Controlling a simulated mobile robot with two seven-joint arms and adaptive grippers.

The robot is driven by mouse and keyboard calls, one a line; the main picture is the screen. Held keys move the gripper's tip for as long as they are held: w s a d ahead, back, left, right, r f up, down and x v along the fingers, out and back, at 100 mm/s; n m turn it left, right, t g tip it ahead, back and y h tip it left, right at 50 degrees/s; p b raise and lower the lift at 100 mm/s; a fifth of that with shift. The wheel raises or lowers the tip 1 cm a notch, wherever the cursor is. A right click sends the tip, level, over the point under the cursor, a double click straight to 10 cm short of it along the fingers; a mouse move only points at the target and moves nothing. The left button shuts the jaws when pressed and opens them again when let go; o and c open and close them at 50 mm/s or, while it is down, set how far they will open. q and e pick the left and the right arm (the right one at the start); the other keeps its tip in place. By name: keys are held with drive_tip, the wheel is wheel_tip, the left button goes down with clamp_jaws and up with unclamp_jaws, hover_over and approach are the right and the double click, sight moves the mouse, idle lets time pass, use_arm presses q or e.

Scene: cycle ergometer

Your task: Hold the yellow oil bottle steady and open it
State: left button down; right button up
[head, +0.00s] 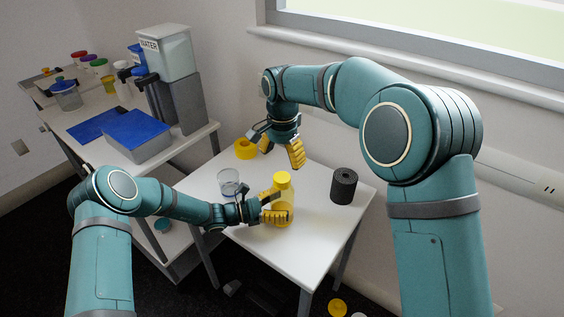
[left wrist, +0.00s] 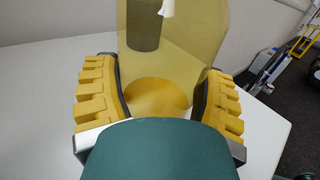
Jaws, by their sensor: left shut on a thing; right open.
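The yellow oil bottle (head: 285,201) stands upright on the white table, with a yellow cap (head: 282,179) on top. My left gripper (head: 277,207) comes in from the left and is shut on the bottle's body. In the left wrist view the translucent yellow bottle (left wrist: 185,75) fills the space between the two ribbed yellow fingers of that gripper (left wrist: 160,95); its cap is out of that view. My right gripper (head: 282,158) is open and empty, pointing down above and slightly behind the bottle, apart from the cap.
A dark cylinder (head: 344,186) stands right of the bottle. A side bench (head: 190,145) holds a water container (head: 166,53), a blue-topped box (head: 137,135) and several jars.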

sight(282, 177)
drive_tip(key=m, duration=0.5)
drive_tip(key=shift+m, duration=0.4)
drive_tip(key=m, duration=1.1)
drive_tip(key=shift+m, duration=0.3)
drive_tip(key=shift+f, duration=4)
drive_tip(key=c, duration=1.3)
